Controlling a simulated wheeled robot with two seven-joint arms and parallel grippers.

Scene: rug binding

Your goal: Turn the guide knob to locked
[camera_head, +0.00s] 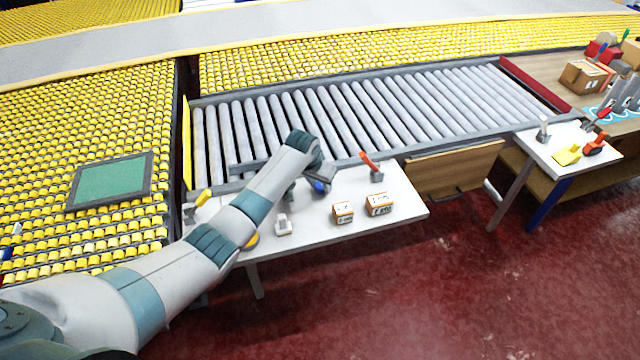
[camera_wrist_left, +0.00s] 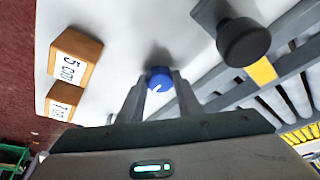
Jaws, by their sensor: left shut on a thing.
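The guide knob (camera_wrist_left: 158,74), blue with a white pointer mark, stands on the white table; it also shows as a small blue spot in the head view (camera_head: 320,187). My left gripper (camera_wrist_left: 160,88) has its two fingers on either side of the knob and is shut on it. The white mark slants between the fingers in the left wrist view. I cannot read any locked or unlocked label. In the head view my left arm hides part of the table around the knob. My right gripper is not in view.
The white table (camera_head: 405,208) holds two labelled boxes (camera_head: 342,212) (camera_head: 379,204) and a red-handled lever (camera_head: 368,162). A black round knob (camera_wrist_left: 245,42) on a grey block stands near my gripper. A roller conveyor (camera_head: 350,110) runs behind the table. Red floor lies in front.

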